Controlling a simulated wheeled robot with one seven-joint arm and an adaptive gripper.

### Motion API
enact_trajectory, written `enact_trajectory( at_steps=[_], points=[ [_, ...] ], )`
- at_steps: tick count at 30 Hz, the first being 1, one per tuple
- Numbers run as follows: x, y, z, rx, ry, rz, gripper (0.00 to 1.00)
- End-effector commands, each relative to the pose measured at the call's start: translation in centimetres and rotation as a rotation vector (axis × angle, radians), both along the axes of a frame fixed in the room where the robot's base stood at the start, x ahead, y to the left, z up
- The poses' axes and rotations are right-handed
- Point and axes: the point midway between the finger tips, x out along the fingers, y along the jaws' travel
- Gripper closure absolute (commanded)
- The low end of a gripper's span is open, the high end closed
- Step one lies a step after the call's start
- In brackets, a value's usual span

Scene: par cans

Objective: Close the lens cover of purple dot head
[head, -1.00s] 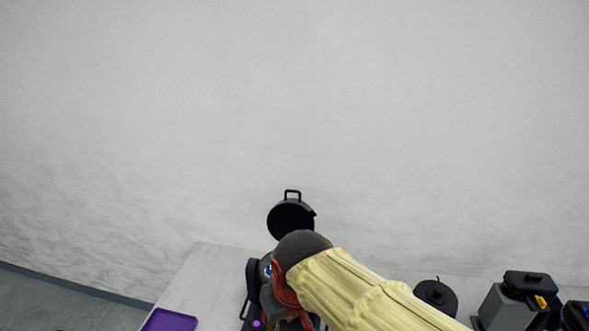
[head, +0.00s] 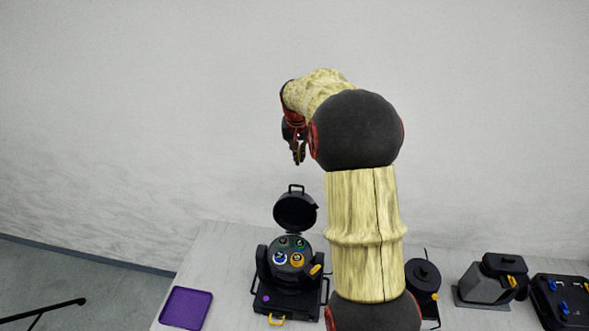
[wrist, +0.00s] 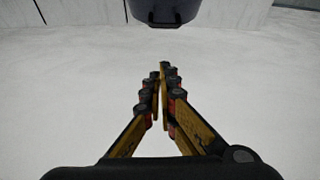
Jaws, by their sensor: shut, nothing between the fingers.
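The purple dot head (head: 284,266) is a black lamp on the table, with a purple dot on its base and several coloured lenses facing up. Its round black lens cover (head: 295,213) stands open, tilted up behind the lenses, with a loop handle on top. My gripper (head: 299,160) is shut and empty in the air above the cover, apart from it. In the wrist view its fingers (wrist: 161,72) meet at the tips. A dark rounded object (wrist: 165,10) is at the top edge there, cut off; it may be the cover.
A purple tray (head: 187,308) lies left of the lamp. A round black lamp (head: 423,276), a grey lamp (head: 486,281) and a black case-like unit (head: 563,300) are on the right. A plain wall stands behind the table.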

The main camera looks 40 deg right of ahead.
Motion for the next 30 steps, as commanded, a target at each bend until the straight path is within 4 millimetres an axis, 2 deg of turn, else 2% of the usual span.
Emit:
enact_trajectory(
  at_steps=[1, 7, 11, 24, 30],
  points=[
    [0.7, -0.5, 1.2, -0.011, -0.025, -0.023, 1.0],
    [0.6, -0.6, 0.3, 0.0, -0.031, -0.071, 1.0],
    [0.9, -0.9, -1.3, 0.002, -0.029, -0.069, 1.0],
    [2.5, -2.8, -8.4, 0.0, -0.031, -0.067, 1.0],
    [0.9, -0.9, -8.2, -0.002, -0.034, -0.066, 1.0]
  ],
)
